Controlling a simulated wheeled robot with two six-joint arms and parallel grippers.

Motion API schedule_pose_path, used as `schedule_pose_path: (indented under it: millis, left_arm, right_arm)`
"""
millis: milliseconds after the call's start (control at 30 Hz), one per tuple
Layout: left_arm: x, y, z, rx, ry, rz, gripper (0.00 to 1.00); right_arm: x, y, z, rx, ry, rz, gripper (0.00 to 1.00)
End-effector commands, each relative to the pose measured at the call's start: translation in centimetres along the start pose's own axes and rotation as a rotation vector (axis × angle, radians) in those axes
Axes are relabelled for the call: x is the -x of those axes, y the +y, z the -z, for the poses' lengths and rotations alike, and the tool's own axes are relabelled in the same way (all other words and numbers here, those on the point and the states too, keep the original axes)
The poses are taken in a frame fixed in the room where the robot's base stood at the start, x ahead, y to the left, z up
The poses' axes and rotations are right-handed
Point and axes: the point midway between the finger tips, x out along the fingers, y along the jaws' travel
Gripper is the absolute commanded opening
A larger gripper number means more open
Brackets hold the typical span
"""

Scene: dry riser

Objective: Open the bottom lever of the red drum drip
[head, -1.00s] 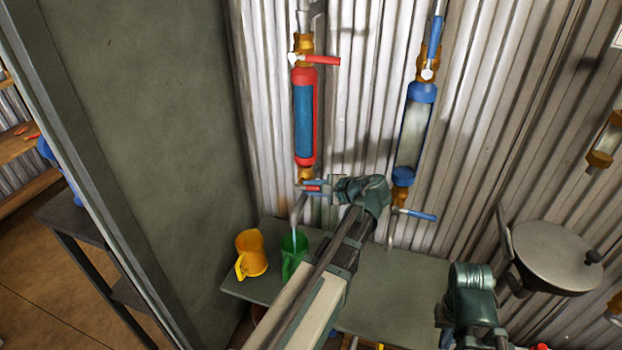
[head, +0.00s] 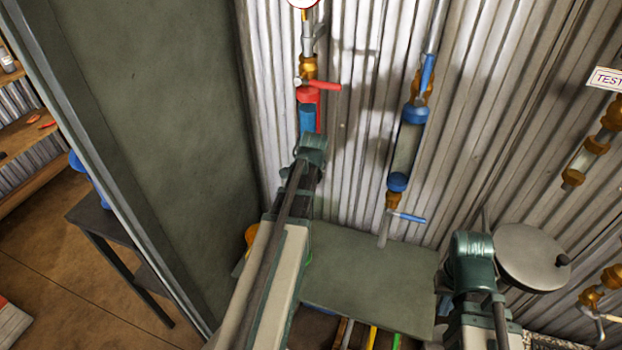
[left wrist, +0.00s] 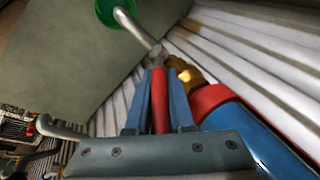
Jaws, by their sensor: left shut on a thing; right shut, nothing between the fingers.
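The red drum drip (head: 307,115) hangs on the corrugated wall, a blue tube with red end caps. Its top red lever (head: 323,87) points right. In the left wrist view the drum (left wrist: 250,130) slants to the lower right, below its brass fitting (left wrist: 190,73). My left gripper (left wrist: 159,85) is shut around the bottom red lever (left wrist: 159,103), with a blue finger on each side. In the head view my left wrist hides that lever and the drum's lower part. My right gripper (head: 473,250) is low at right, away from the drip; its fingertips are hard to make out.
A similar blue drip (head: 405,145) with a blue bottom lever (head: 408,218) hangs to the right. A green bench (head: 370,275) stands below. A green mug (left wrist: 113,10) is near the red drip's spout. A round grey pan-like disc (head: 530,255) is at right.

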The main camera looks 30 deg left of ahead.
Motion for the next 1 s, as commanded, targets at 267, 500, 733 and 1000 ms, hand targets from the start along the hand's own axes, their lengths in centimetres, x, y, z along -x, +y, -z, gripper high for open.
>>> schedule_pose_path:
  millis: [267,500,733,1000]
  left_arm:
    - [0.12,-0.50,-0.41,0.049,0.076,-0.111,0.00]
    - [0.18,-0.55,-0.50,0.064,0.108,-0.155,0.00]
    - [0.20,-0.56,-0.53,0.067,0.114,-0.163,0.00]
    - [0.20,-0.54,-0.54,0.066,0.114,-0.163,0.22]
  right_arm:
    - [0.58,0.06,-0.04,0.000,0.000,0.000,0.00]
    - [0.67,0.06,-0.04,0.000,0.000,0.000,0.00]
    - [0.68,0.06,-0.04,0.000,0.000,0.000,0.00]
    - [0.68,0.06,-0.04,0.000,0.000,0.000,0.00]
